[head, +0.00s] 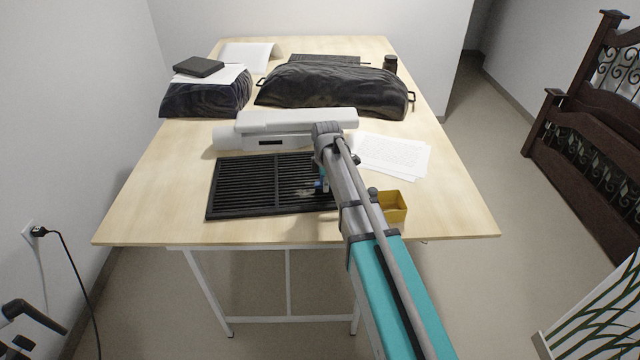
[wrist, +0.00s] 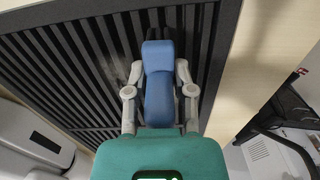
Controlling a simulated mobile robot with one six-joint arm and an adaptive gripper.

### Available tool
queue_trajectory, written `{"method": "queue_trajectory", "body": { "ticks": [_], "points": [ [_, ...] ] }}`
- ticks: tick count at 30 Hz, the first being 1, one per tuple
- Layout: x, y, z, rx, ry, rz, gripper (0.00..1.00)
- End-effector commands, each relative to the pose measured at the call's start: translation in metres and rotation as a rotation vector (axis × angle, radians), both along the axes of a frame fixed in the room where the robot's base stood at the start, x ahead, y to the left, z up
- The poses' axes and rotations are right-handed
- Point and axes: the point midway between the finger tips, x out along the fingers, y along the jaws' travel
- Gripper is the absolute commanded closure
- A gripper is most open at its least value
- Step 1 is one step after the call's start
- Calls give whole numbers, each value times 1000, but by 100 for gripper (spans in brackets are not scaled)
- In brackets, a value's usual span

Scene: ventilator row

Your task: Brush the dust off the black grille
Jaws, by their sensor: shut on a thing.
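The black grille (head: 255,188) lies flat on the wooden table near its front edge, with long parallel slats. In the wrist view the grille (wrist: 75,75) fills the upper left. A pale dusty smear (wrist: 120,74) shows on its slats, left of the blue tool. My gripper (wrist: 159,92) is shut on a blue brush (wrist: 158,75), over the right part of the grille. In the head view my arm hides most of the gripper, and only a little blue shows.
A yellow open box (head: 393,206) stands right of the grille. A white device (head: 285,130) lies behind it, with paper sheets (head: 392,157) to the right. Dark covered bundles (head: 335,92) and a small dark jar (head: 390,64) are farther back. The table's front left is clear.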

Motion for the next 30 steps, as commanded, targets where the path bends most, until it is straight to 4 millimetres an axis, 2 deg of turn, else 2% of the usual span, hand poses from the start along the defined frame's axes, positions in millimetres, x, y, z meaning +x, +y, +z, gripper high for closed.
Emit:
{"method": "queue_trajectory", "body": {
  "ticks": [7, 17, 30],
  "points": [
    [-1, -11, 1, 1, 0, 0, 100],
    [0, -11, 1, 1, 0, 0, 100],
    [12, -11, -2, 1, -1, 1, 100]
  ]
}}
